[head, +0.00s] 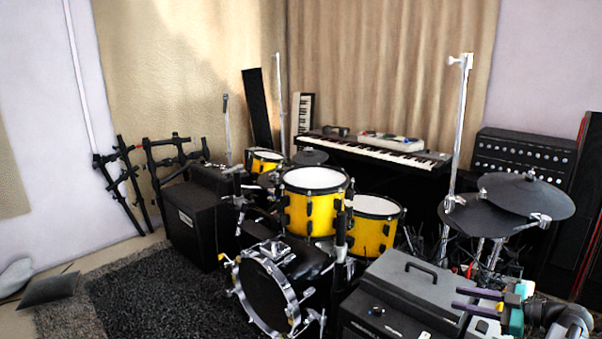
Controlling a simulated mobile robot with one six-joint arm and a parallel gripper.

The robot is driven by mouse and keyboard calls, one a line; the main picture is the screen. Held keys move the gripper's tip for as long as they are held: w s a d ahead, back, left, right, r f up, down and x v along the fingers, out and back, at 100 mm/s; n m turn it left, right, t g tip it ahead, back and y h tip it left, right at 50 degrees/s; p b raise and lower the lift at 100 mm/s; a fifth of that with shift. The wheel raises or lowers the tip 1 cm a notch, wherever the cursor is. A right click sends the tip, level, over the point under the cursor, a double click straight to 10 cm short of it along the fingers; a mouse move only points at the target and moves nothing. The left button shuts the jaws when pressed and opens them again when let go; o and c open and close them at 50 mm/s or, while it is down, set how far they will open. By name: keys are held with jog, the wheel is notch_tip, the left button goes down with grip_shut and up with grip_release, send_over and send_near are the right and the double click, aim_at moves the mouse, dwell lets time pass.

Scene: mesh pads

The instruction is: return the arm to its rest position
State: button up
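My gripper (456,298) is at the lower right of the head view, with its two dark purple fingers pointing left. The fingers are apart, and I see nothing held between them. My arm (565,318) shows behind it at the right, with grey, black and teal parts, and runs out of the bottom edge. In the picture the gripper overlaps a grey case (415,285) with a black handle; I cannot tell how far apart they are.
A yellow drum kit (310,212) fills the middle, with black cymbal pads (525,195) on stands at right. A keyboard (375,150) and an amplifier (525,153) stand behind. A dark rug (150,300) at lower left is mostly clear.

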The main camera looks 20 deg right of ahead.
jog(key=w+a+f+n+g+y+p, duration=0.1)
jog(key=w+a+f+g+y+p, duration=0.3)
jog(key=a, duration=0.6)
jog(key=w+a+n+p, duration=0.1)
jog(key=w+a+p, duration=0.3)
jog(key=a, duration=0.6)
jog(key=s+a+f+g+p, duration=0.1)
jog(key=a+f+g+p, duration=0.25)
jog(key=a, duration=0.75)
jog(key=s+a+f+g+p, duration=0.1)
jog(key=a+f+g+p, duration=0.25)
jog(key=a, duration=0.75)
jog(key=s+a+f+m+g+h+p, duration=0.1)
jog(key=s+a+f+g+h+p, duration=0.2)
jog(key=s+a, duration=0.45)
jog(key=s+a+f+m+g+h+p, duration=0.15)
jog(key=s+a+f+g+p, duration=0.35)
jog(key=s, duration=0.6)
jog(key=s+d+f+m+h, duration=0.2)
jog(key=s+f+h, duration=0.15)
jog(key=s, duration=0.35)
jog(key=d+f+m+t+h, duration=0.1)
jog(key=d+f+m+h, duration=0.1)
jog(key=d+m+h, duration=0.2)
jog(key=shift+s+d+m+p, duration=0.3)
jog(key=shift+d+m, duration=1.05)
jog(key=shift+m, duration=0.6)
